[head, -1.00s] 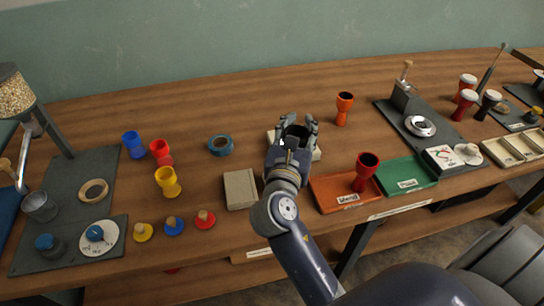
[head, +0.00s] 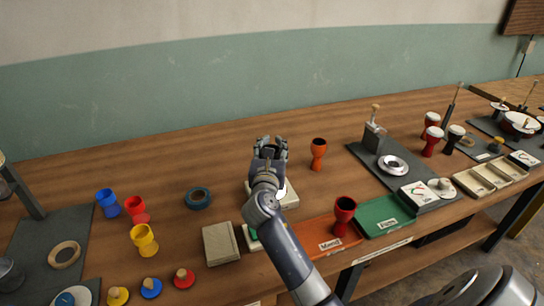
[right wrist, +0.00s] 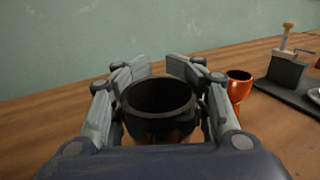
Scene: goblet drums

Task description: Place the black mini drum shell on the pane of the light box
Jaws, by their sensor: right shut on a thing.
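My right gripper (head: 270,148) is shut on the black mini drum shell (right wrist: 160,105). In the right wrist view the shell stands between the fingers with its dark open mouth showing. In the head view the gripper hides most of it. A pale, low box (head: 289,200), which looks like the light box, lies on the table below and behind my right wrist. My arm covers much of it, and its pane is hidden. The gripper appears above or just beyond the box; the height gap cannot be told. My left gripper is not in view.
An orange shell (head: 318,154) stands right of the gripper. A dark red shell (head: 344,215) stands on the orange tray (head: 318,243), beside the green tray (head: 388,213). A blue-grey ring (head: 198,198) and a beige box (head: 219,243) lie left. The table behind the gripper is clear.

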